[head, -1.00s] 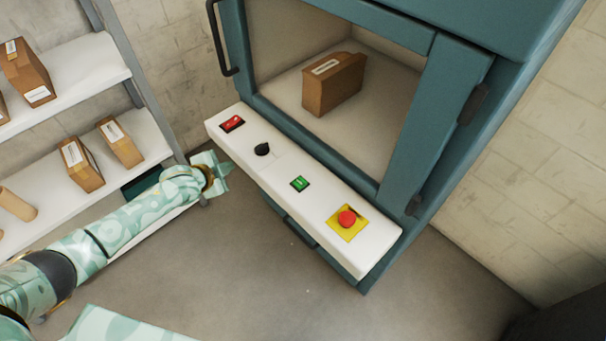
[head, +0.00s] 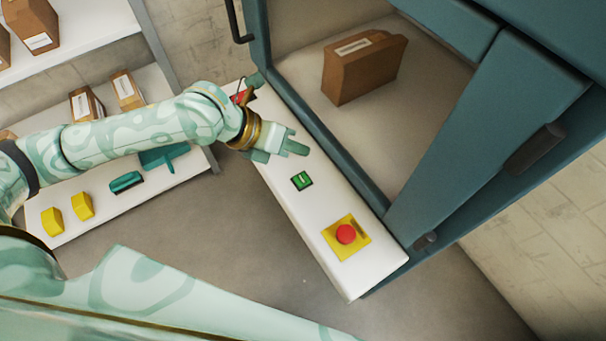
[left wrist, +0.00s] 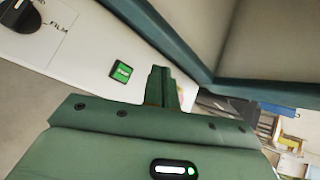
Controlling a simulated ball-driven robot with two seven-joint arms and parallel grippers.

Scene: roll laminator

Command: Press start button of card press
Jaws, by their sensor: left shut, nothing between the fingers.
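The card press is a blue-teal machine with a white control panel (head: 335,206) along its front. A green button (head: 302,181) sits mid-panel; it also shows in the left wrist view (left wrist: 122,71). My left gripper (head: 296,148) is shut and empty over the panel, just up-panel of the green button and apart from it in the head view. In the left wrist view its fingers (left wrist: 161,82) lie right of the button. A red emergency button (head: 346,233) on a yellow plate is near the panel's lower end. My right gripper is out of view.
A red switch (head: 242,97) is partly hidden by my left arm. A black knob (left wrist: 22,28) marked FILM shows in the left wrist view. A brown box (head: 362,68) sits inside the press. Shelves (head: 207,160) with boxes and yellow items stand at left.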

